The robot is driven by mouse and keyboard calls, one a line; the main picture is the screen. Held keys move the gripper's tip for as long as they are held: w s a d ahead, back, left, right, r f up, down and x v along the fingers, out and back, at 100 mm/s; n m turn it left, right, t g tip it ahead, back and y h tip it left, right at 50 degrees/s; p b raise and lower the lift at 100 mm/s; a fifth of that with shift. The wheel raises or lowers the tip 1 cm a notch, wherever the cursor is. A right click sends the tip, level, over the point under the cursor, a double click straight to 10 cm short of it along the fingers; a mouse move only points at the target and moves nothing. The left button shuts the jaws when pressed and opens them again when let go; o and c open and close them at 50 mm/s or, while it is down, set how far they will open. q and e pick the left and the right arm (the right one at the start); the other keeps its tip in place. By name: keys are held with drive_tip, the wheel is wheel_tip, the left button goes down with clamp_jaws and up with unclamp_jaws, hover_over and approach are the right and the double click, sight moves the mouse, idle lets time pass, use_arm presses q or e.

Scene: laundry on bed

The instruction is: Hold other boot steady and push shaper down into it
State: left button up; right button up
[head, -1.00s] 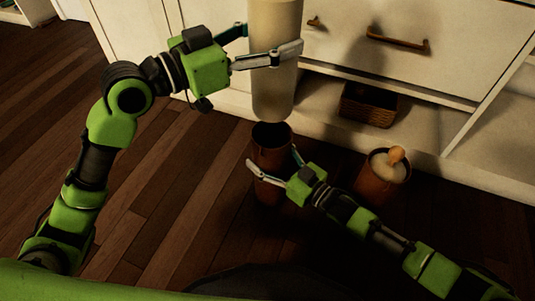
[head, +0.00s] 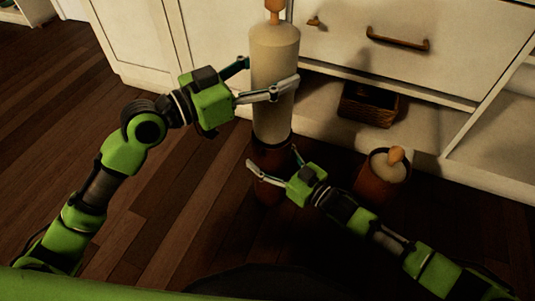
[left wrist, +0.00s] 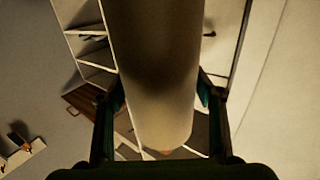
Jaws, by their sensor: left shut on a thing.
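The cream shaper (head: 273,75) with an orange-brown knob on top stands upright in my left gripper (head: 260,78), whose fingers are shut on its sides. It also fills the middle of the left wrist view (left wrist: 155,75), between the fingers. Its lower end is at the mouth of the brown boot (head: 270,150) and appears to have just entered it; the exact depth is hidden. My right gripper (head: 273,160) is low at the boot, its fingers spread along the boot's two sides. Whether they press on it cannot be told.
The other brown boot (head: 383,180), with a shaper and its knob in it, stands on the floor at right. Behind are white drawers (head: 400,65) and a low shelf with a wicker basket (head: 368,103). Wooden floor (head: 150,200) is clear at left.

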use_arm(q)
wheel_tip(320, 180, down, 5)
drive_tip(key=shift+r, duration=0.1)
idle(0.6)
drive_tip(key=o, duration=1.3)
drive_tip(key=shift+c, duration=0.2)
drive_tip(key=v, duration=1.2)
use_arm(e)
drive_tip(key=o, duration=1.6)
drive_tip(key=shift+o, duration=0.2)
